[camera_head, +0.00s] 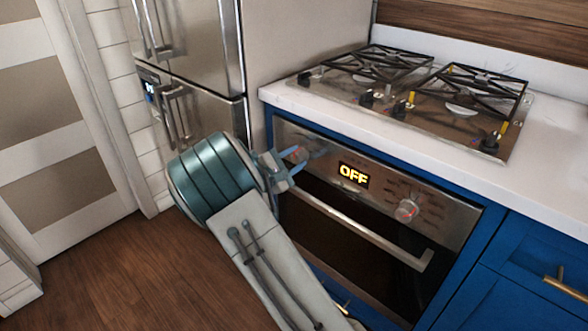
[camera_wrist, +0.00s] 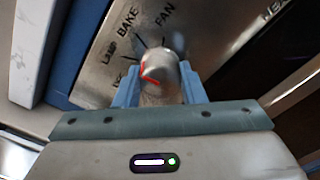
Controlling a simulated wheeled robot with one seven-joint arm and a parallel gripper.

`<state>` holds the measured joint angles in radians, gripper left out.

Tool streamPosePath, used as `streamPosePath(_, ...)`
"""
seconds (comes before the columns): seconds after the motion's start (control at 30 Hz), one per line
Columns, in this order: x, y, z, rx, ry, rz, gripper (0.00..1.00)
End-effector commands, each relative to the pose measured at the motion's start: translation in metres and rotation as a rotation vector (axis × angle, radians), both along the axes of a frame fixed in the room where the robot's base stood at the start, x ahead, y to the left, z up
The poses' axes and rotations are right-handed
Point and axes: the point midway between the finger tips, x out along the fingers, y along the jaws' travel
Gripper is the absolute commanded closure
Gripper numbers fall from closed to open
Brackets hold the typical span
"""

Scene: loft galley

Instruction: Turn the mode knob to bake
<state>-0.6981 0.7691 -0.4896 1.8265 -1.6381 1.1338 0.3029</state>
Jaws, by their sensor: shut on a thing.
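The silver oven knob (camera_wrist: 160,76) with a red marker sits between the two blue fingers of my gripper (camera_wrist: 160,90). The fingers are shut on it, one on each side. Labels BAKE, FAN and one like LAMP are printed on the steel panel (camera_wrist: 105,72) around it. The red mark is bent in this view, and I cannot tell exactly which label it points to. In the head view my gripper (camera_head: 292,164) is at the left knob (camera_head: 298,153) of the oven, partly hiding it. The oven display (camera_head: 353,174) reads OFF.
A second knob (camera_head: 406,210) is on the right of the oven panel. The oven door handle (camera_head: 365,232) runs below my gripper. A gas cooktop (camera_head: 420,95) is on the white counter above. A steel fridge (camera_head: 200,60) stands to the left. Wooden floor (camera_head: 120,270) is open at lower left.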

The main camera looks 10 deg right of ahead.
Motion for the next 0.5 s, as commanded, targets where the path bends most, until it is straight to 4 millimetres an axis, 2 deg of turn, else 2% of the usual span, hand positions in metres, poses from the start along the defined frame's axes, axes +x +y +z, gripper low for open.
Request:
streamPosePath(0.03,-0.0004,0.0005,-0.0079,0.029,-0.036,0.001,0.86)
streamPosePath(0.5,-0.0008,0.0004,-0.0063,0.229,-0.311,0.0,0.86)
